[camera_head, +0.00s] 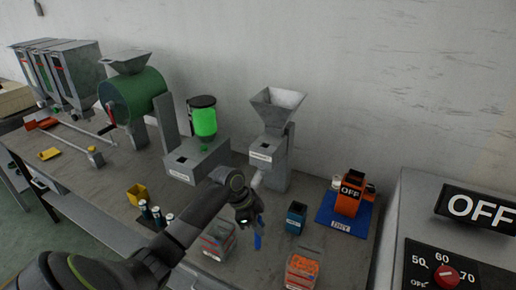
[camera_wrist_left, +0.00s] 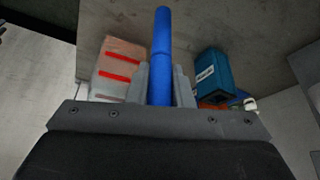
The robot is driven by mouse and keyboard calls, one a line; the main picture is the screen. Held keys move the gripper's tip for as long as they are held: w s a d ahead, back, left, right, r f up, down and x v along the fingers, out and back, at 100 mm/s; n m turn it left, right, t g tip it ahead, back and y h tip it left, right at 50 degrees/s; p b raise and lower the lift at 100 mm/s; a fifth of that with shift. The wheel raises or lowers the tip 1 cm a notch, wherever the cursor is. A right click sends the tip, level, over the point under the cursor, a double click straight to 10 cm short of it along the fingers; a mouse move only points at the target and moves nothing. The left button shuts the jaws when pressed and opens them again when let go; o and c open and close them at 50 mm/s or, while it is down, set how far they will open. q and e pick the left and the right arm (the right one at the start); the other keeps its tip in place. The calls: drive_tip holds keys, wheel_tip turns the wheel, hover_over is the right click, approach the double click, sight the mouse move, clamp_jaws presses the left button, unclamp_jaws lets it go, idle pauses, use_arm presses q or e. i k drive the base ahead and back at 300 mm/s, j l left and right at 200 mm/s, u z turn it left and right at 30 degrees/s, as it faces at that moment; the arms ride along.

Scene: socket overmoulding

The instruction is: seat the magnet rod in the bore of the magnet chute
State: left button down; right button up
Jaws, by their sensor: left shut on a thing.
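The blue magnet rod (camera_wrist_left: 161,45) is held between the two fingers of my left gripper (camera_wrist_left: 161,88) and sticks out beyond them in the left wrist view. In the head view the rod (camera_head: 258,241) hangs below my left gripper (camera_head: 250,215), over the bench. A grey funnel-topped unit (camera_head: 272,150), which appears to be the magnet chute, stands behind the gripper with a pale spout low on its left. Its label is too small to read and I cannot make out its bore. The rod is apart from it. My right gripper does not show.
A teal bin (camera_head: 296,218) stands right of the gripper, with an orange-filled clear bin (camera_head: 302,271) in front. Another clear bin (camera_head: 216,242) is at its left. A grey control box (camera_head: 450,230) is at right.

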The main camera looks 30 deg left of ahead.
sight(266, 159)
drive_tip(key=l+u, duration=0.55)
drive_tip(key=u, duration=0.15)
drive_tip(key=i+j+u, duration=0.2)
drive_tip(key=i+u, duration=0.15)
drive_tip(key=i, duration=0.2)
